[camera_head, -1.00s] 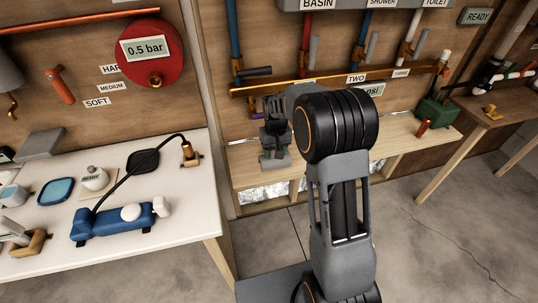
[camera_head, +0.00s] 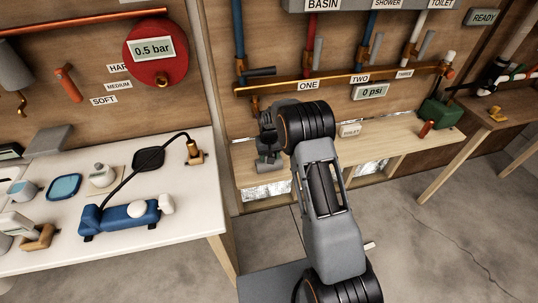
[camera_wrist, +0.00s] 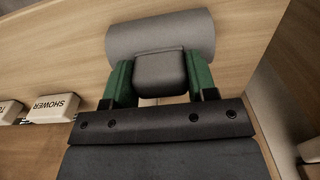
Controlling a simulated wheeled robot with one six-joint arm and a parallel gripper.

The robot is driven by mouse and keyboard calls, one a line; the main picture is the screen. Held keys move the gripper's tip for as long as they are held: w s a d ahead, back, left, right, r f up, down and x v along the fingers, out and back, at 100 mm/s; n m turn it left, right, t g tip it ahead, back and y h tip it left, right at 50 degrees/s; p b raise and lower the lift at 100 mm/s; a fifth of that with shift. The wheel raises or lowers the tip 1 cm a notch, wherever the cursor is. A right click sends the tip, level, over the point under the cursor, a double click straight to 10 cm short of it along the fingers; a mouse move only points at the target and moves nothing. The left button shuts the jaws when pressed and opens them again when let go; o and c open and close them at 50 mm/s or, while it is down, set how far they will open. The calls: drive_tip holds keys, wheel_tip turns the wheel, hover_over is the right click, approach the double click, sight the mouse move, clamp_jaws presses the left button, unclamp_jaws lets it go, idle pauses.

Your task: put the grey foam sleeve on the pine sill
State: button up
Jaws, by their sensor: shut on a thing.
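The grey foam sleeve (camera_wrist: 160,32) is a smooth grey cylinder lying crosswise at the fingertips in the wrist view. It also shows as a small grey roll (camera_head: 270,165) below my wrist in the head view. My gripper (camera_wrist: 160,75) has green fingers, shut on the sleeve through a grey block between them. The pine sill (camera_head: 395,140) is the long pale wooden ledge along the back wall. Its pale wood (camera_wrist: 75,40) fills much of the wrist view behind the sleeve. The sleeve appears over the sill's left part; I cannot tell whether they touch.
A TOILET block (camera_head: 350,130) sits on the sill, and a SHOWER block (camera_wrist: 50,107) shows in the wrist view. A green box (camera_head: 440,112) and a copper-coloured cylinder (camera_head: 426,129) stand toward the right end. A copper pipe (camera_head: 330,82) runs above. A white table (camera_head: 180,225) stands left.

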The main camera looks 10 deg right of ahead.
drive_tip(key=shift+f, duration=0.15)
drive_tip(key=o, duration=1.1)
